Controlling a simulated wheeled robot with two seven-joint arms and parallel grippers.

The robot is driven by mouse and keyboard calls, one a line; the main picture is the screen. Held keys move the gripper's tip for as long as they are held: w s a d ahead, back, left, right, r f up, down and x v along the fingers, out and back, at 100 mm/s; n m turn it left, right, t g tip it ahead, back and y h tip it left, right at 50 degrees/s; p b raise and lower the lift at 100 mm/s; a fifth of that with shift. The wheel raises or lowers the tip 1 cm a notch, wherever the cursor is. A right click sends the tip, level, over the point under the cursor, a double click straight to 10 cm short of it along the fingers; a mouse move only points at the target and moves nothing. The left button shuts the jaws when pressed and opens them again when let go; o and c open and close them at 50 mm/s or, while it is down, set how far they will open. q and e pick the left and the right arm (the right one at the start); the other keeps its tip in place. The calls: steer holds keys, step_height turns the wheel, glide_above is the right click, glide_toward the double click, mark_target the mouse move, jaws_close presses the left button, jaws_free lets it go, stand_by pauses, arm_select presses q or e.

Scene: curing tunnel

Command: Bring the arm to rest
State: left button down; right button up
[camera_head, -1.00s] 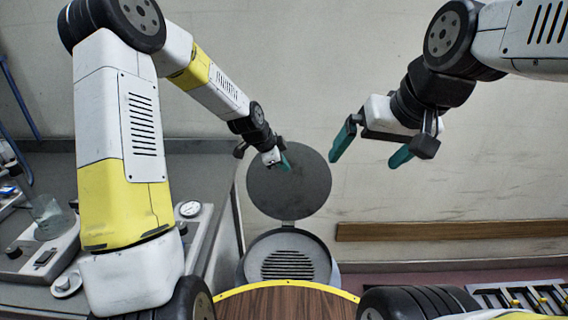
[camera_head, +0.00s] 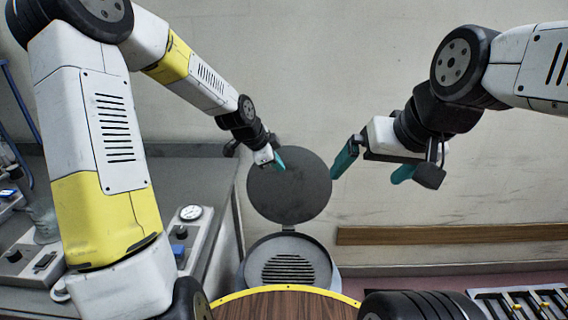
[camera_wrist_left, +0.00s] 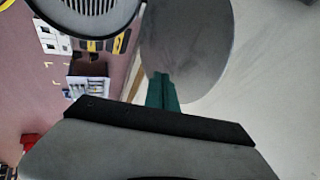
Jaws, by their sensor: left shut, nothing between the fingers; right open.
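My left gripper (camera_head: 277,160) is in front of the raised round dark lid in the head view, its teal fingers together and empty. Its shut teal fingers also show in the left wrist view (camera_wrist_left: 162,90), over the lower edge of the lid. My right gripper (camera_head: 372,172) hangs at the right of the head view with its two teal fingers spread apart and nothing between them. The left arm bends down from the upper left; the right arm comes in from the upper right.
The round lid (camera_head: 290,190) stands open behind a round unit with a slotted grille (camera_head: 288,270). A grey bench (camera_head: 200,165) with a dial gauge (camera_head: 190,213) and a glass beaker (camera_head: 44,222) is at the left. A wooden rail (camera_head: 450,233) runs along the wall.

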arm_select(q)
steer(key=s+a+r+n, duration=0.3)
steer(key=s+r+n, duration=0.2)
steer(key=s, duration=0.4)
steer(key=s+a+r+n+y, duration=0.1)
steer(key=s+a+r+n, duration=0.3)
steer(key=s, duration=0.6)
steer(key=s+a+r+n+t+y, duration=0.1)
steer(key=s+a+r+n, duration=0.2)
steer(key=s+r+n, duration=0.4)
steer(key=shift+s+a+r, duration=0.25)
steer(key=shift+s+a, duration=0.1)
steer(key=shift+s, duration=0.8)
